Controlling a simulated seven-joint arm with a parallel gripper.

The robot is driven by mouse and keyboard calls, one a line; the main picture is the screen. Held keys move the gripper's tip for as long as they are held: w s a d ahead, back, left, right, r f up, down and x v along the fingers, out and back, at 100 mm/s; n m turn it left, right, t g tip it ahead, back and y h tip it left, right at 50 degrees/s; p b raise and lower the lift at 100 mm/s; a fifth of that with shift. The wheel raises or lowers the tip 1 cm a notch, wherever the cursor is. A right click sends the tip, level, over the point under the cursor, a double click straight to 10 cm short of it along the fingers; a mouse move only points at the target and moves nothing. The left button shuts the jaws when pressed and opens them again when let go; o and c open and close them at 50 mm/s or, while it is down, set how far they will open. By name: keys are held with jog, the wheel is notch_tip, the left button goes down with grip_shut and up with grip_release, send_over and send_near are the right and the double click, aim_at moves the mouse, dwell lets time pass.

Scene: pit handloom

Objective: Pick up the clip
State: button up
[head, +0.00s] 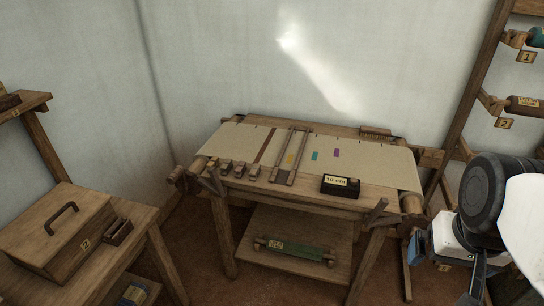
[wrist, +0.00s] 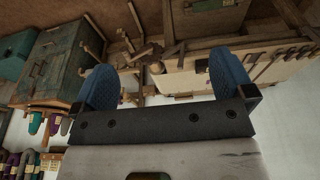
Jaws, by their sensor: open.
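I cannot pick out the clip for certain in either view. Several small wooden blocks (head: 226,167) sit in a row along the loom's front left edge, too small to tell whether one is a clip. My gripper (wrist: 165,75) shows in the wrist view with its two blue fingers wide apart and nothing between them. In the head view my arm is at the right edge, to the right of the loom and apart from it.
The loom (head: 350,203) bears cloth, a wooden bar (head: 291,158), a black labelled box (head: 340,186) and a comb (head: 375,132). A green roll (head: 290,249) lies on its lower shelf. A lidded wooden box (head: 55,235) stands left. A spool rack (head: 480,80) stands right.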

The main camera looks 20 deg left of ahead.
jog(key=w+a+r+n, duration=0.1)
jog(key=w+a+n, duration=0.25)
jog(key=w, duration=0.45)
jog(key=w+a+r+n, duration=0.2)
jog(key=w+a, duration=0.2)
jog(key=w, duration=0.5)
jog(key=n+g, duration=0.3)
jog(key=n, duration=1)
send_over(255, 168)
jog(key=d, duration=0.1)
jog(key=shift+m, duration=0.25)
jog(key=f, duration=2.3)
jog(key=shift+s, duration=0.2)
jog(key=shift+w+a+f, duration=0.1)
jog(key=shift+a+f, duration=0.3)
jog(key=shift+f, duration=1.3)
